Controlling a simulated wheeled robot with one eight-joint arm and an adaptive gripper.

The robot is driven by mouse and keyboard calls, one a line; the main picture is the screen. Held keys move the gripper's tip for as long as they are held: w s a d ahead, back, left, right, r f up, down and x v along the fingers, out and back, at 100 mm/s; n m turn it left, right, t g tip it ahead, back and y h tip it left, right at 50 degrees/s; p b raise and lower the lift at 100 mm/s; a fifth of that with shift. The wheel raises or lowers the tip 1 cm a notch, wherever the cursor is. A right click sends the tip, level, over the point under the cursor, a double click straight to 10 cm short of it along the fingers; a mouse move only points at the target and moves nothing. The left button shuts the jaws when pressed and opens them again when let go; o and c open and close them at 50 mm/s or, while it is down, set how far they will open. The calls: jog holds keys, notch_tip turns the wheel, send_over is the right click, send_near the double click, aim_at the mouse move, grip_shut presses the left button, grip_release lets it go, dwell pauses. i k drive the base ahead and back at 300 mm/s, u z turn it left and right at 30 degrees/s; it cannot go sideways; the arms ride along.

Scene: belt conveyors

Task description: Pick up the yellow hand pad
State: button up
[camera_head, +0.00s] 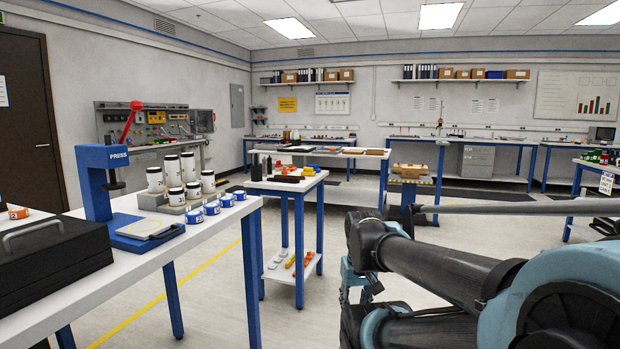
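I cannot pick out a hand pad for certain. Small yellow and orange items (309,171) lie on the white-topped middle table (262,184), too small to name. On the base of the blue press (97,185) at the left lies a pale pad with a yellowish edge (150,228). My dark and teal arm comes in from the lower right. A teal, finger-like part near its far end, perhaps my gripper (359,284), shows beside the middle table, apart from both the table and the press. Its fingertips are not clear, and I see nothing held in it.
White jars (155,180) and blue-and-white rolls (211,208) crowd the left bench beside the press. A black case (50,262) lies at its near end. The middle table has a lower shelf (291,268) with small parts. Open floor (440,232) lies behind my arm.

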aim_at(307, 170)
jog(key=z, duration=0.45)
jog(key=i, duration=0.75)
jog(key=z, duration=0.75)
jog(key=i, duration=2.1)
jog(key=u, duration=1.15)
jog(key=i, duration=0.7)
jog(key=u, duration=0.5)
